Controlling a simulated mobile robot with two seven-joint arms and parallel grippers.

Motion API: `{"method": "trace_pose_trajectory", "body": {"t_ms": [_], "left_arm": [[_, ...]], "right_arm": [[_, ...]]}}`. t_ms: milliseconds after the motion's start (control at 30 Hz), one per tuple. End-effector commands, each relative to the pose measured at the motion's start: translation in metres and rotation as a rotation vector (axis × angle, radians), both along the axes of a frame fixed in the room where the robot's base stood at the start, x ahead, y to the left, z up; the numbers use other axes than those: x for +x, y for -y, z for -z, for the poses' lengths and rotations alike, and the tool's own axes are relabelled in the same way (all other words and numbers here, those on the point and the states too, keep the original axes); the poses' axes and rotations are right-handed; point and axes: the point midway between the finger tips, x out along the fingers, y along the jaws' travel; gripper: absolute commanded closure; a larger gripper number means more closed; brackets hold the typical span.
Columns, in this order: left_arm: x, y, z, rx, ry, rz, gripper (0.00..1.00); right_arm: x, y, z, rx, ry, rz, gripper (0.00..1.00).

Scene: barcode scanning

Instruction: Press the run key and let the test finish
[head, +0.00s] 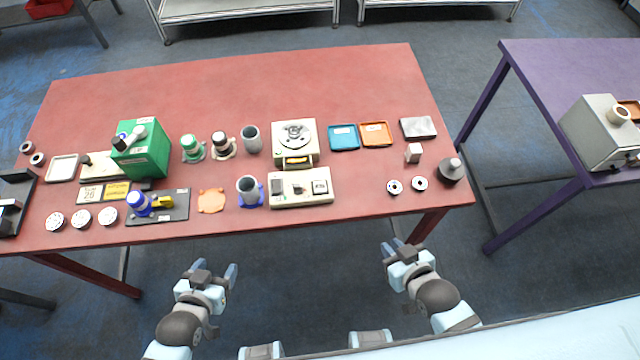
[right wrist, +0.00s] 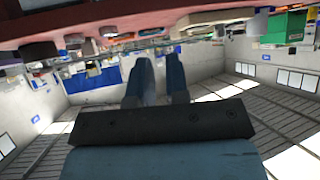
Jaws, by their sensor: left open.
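A cream tester (head: 295,140) with a round metal top and an orange part at its front stands near the middle of the red table. Directly in front of it lies a cream control panel (head: 300,188) with a dark window and small controls. Which control is the run key is too small to tell. My left gripper (head: 214,270) is open and empty, off the table's front edge. My right gripper (head: 399,250) is also off the front edge, to the right of the panel. Its two fingers (right wrist: 160,75) show apart in the right wrist view, with nothing between them.
A green box (head: 140,150), grey cups (head: 251,139) and a blue-topped device (head: 150,205) stand left of the tester. Blue (head: 343,138) and orange (head: 376,133) trays lie to its right. A purple table (head: 560,70) stands at the right. The red table's back is clear.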

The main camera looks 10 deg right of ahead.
Motion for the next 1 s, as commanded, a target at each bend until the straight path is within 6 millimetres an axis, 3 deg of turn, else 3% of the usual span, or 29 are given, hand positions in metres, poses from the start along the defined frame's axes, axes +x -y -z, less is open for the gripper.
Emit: {"method": "trace_pose_trajectory", "body": {"t_ms": [67, 1000], "left_arm": [[0.0001, -0.0001, -0.0001, 0.000, 0.000, 0.000, 0.34], [0.0002, -0.0001, -0.0002, 0.000, 0.001, 0.000, 0.34]], "right_arm": [[0.0001, 0.0000, -0.0003, 0.000, 0.001, 0.000, 1.00], [0.0002, -0.0001, -0.0005, 0.000, 0.001, 0.000, 1.00]]}}
